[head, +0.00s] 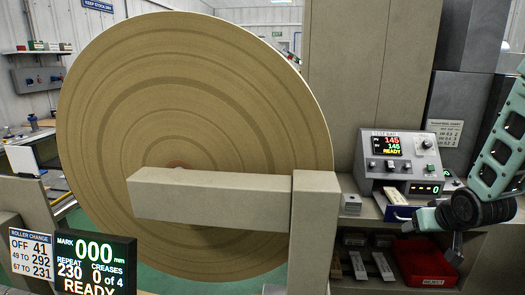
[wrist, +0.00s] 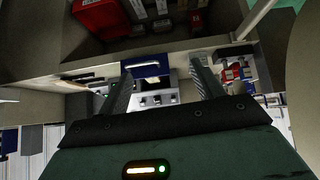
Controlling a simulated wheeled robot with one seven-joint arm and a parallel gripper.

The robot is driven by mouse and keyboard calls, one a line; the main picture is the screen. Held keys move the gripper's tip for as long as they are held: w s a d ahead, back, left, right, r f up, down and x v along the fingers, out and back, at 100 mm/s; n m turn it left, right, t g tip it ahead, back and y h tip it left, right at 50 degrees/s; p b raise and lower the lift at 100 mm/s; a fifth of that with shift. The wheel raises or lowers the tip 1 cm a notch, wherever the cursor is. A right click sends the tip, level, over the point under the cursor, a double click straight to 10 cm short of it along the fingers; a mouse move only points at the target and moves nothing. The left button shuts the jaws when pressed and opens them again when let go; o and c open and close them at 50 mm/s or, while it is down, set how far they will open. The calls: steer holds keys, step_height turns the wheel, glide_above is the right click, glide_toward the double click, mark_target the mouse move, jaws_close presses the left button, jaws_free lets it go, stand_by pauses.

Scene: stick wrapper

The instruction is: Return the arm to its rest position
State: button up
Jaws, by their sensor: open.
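My arm (head: 500,140) comes in from the right edge in the head view, its teal and black links bent over the right-hand shelf unit. My gripper (wrist: 163,82) shows in the wrist view with its two grey fingers well apart and nothing between them. In the head view the dark wrist is in front of the shelf opening, and the fingers are hard to make out there.
A grey control box (head: 399,157) reading READY stands on the shelf unit, close left of my arm. A red bin (head: 425,264) and several small packets (head: 383,266) sit below. A big brown roll (head: 190,110) with a beige beam (head: 208,200) fills the left.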

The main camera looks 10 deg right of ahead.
steer(key=s+a+r+n+g+y, duration=0.1)
steer(key=s+a+r+n+g, duration=0.1)
steer(key=s+a, duration=0.6)
steer(key=s+a+r+n+g+y, duration=0.1)
steer(key=s+a+r+n+g, duration=0.1)
steer(key=s+a, duration=0.7)
steer(key=s+a+r+n+g, duration=0.1)
steer(key=s+a+n+g, duration=0.3)
steer(key=a, duration=1.2)
steer(key=s+n, duration=0.2)
steer(key=s, duration=0.2)
steer(key=shift+s+r+y, duration=0.15)
steer(key=shift+r+y, duration=0.25)
steer(key=shift+a, duration=0.1)
